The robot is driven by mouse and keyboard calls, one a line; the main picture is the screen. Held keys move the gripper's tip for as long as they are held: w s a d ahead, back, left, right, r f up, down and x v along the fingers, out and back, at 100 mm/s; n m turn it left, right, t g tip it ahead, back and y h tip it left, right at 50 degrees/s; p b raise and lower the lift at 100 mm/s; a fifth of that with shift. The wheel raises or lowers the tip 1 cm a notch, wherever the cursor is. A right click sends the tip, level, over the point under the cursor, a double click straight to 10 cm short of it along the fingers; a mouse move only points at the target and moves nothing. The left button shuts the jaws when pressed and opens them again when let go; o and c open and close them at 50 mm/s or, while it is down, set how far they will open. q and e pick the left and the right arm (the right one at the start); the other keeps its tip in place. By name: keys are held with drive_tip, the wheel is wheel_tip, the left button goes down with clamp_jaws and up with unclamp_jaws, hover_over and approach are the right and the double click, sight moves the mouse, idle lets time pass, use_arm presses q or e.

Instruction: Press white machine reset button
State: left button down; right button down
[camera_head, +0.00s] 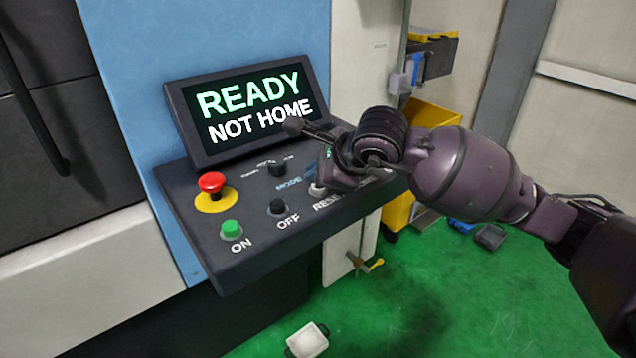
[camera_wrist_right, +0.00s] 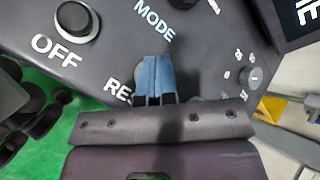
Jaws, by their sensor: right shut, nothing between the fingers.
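The white reset button (camera_head: 317,190) sits on the sloped black control panel (camera_head: 262,238), just above the letters RESE. My right gripper (camera_head: 325,178) is over it from the right, its fingers shut and empty, pointing down at the panel. In the right wrist view the blue-tipped fingers (camera_wrist_right: 156,78) are together right beside the letters RES and cover most of the button; a pale round edge of the button (camera_wrist_right: 138,74) shows at their left. Whether the fingertips touch the button or are just above it, I cannot tell. My left gripper is not in the head view.
A green ON button (camera_head: 231,229), black OFF button (camera_head: 277,207), red emergency stop (camera_head: 212,184) and mode knob (camera_head: 277,168) share the panel. The tilted screen (camera_head: 250,108) behind reads READY NOT HOME. A white tray (camera_head: 307,341) is on the green floor.

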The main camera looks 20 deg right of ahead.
drive_tip(key=shift+r, duration=0.25)
drive_tip(key=shift+r+p, duration=0.3)
drive_tip(key=shift+r, duration=0.25)
drive_tip(key=shift+r, duration=0.15)
